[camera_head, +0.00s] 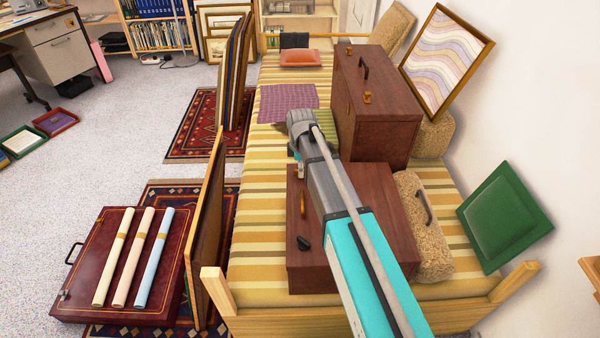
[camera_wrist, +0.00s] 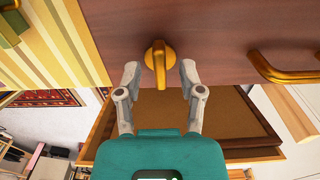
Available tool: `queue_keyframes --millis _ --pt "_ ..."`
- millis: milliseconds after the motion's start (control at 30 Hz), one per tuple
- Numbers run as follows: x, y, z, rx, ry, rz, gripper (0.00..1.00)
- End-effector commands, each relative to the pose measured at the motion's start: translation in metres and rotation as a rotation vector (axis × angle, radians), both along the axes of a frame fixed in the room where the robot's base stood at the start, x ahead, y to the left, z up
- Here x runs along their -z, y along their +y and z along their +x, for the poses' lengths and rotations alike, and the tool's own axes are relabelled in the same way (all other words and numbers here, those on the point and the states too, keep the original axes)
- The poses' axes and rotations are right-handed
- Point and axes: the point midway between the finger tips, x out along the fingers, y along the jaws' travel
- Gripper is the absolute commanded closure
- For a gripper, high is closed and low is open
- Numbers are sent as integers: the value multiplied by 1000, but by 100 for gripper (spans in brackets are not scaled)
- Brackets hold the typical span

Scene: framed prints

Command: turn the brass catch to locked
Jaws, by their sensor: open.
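The brass catch (camera_wrist: 158,62) is on the brown face of a wooden case (camera_wrist: 220,25), with its raised grip running roughly up and down in the wrist view. My gripper (camera_wrist: 159,72) is open, with one fingertip on each side of the catch and a small gap showing on both sides. In the head view the low brown case (camera_head: 390,222) lies on the bed under my arm; my arm hides much of its top, and the catch cannot be made out there.
A brass handle (camera_wrist: 285,70) sits right of the catch; a dark knob (camera_head: 303,243) is on the same case. A taller brown case (camera_head: 385,125) stands behind. A framed board (camera_head: 207,225) leans along the bed's left side. A woven case (camera_head: 424,225) lies right.

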Motion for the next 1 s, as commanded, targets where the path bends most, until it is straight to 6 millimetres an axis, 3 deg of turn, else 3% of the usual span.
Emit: queue_keyframes --millis 433,700,1000 --pt "3 1 0 -1 0 0 50" --pt "3 1 0 -1 0 0 100" --pt "3 1 0 0 0 0 100"
